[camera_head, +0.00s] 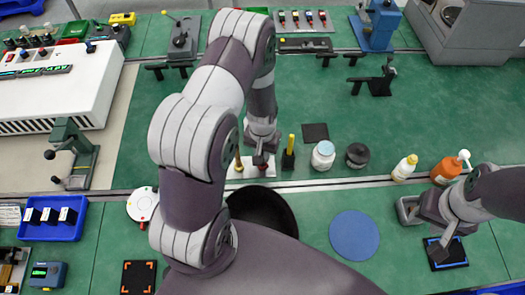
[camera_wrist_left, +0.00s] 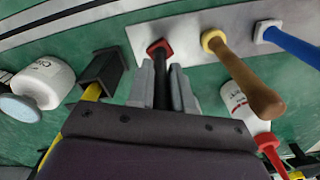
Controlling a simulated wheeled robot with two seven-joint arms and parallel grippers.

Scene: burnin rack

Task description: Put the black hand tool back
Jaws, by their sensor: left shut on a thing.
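My left gripper (camera_head: 262,152) is over the light tool plate (camera_head: 250,171) in the head view. In the left wrist view the left gripper (camera_wrist_left: 162,90) is shut on the black hand tool (camera_wrist_left: 161,88), whose dark shaft shows between the two fingers. The tool's end is at the red collar (camera_wrist_left: 158,47) on the plate; I cannot tell how deep it sits. Beside it stand a wooden-handled tool (camera_wrist_left: 240,75) in a yellow collar and a blue-handled tool (camera_wrist_left: 290,45) in a white collar.
A black holder with a yellow handle (camera_head: 289,155), a white jar (camera_head: 323,155) and a dark jar (camera_head: 357,155) stand right of the plate. A black round dish (camera_head: 265,207) and a blue disc (camera_head: 354,236) lie in front.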

